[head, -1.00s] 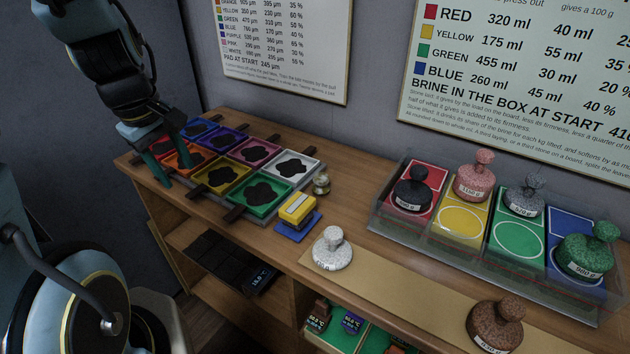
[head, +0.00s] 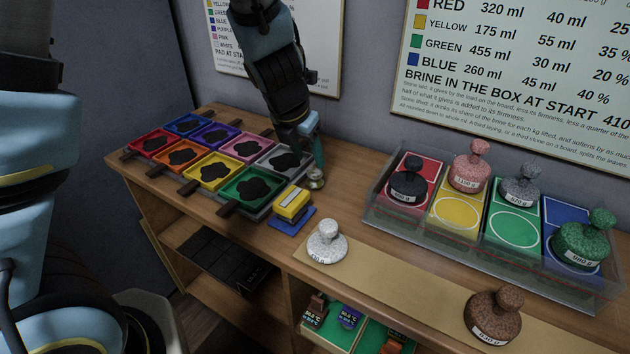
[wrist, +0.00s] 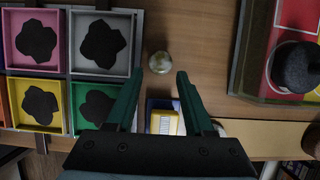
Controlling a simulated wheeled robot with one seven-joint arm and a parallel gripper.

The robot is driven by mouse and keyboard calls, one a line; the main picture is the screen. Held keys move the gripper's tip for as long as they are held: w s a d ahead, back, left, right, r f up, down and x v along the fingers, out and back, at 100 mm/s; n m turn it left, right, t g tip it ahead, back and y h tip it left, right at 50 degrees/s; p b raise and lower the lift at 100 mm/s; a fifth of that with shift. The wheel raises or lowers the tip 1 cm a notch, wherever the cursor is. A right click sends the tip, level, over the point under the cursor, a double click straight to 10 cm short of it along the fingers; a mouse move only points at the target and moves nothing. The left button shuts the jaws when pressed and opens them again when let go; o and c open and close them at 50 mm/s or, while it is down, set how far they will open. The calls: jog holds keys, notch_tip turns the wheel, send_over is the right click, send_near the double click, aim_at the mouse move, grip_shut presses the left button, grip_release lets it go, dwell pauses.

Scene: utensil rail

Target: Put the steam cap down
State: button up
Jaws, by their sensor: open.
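A small round metallic piece (head: 316,179), which looks like the steam cap, stands on the wooden counter beside the right corner of the coloured tray rack. In the wrist view the cap (wrist: 159,62) sits just beyond and between my fingertips, with nothing gripped. My gripper (wrist: 160,80) is open, its two green fingers apart. In the head view my gripper (head: 316,150) points down over the counter by the cap; its fingers overlap there, so the gap does not show.
A yellow block on a blue pad (head: 292,205) lies in front of the cap. The rack of coloured trays (head: 240,205) is left. A clear-walled box (head: 378,214) with several weighted stones is right. A white stone (head: 327,244) and a brown stone (head: 495,318) stand near the front.

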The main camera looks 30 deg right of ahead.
aim_at(314, 171)
jog(key=b+x, duration=0.2)
jog(key=x, duration=0.5)
jog(key=shift+f+b, duration=0.3)
jog(key=shift+b, duration=0.1)
grip_shut()
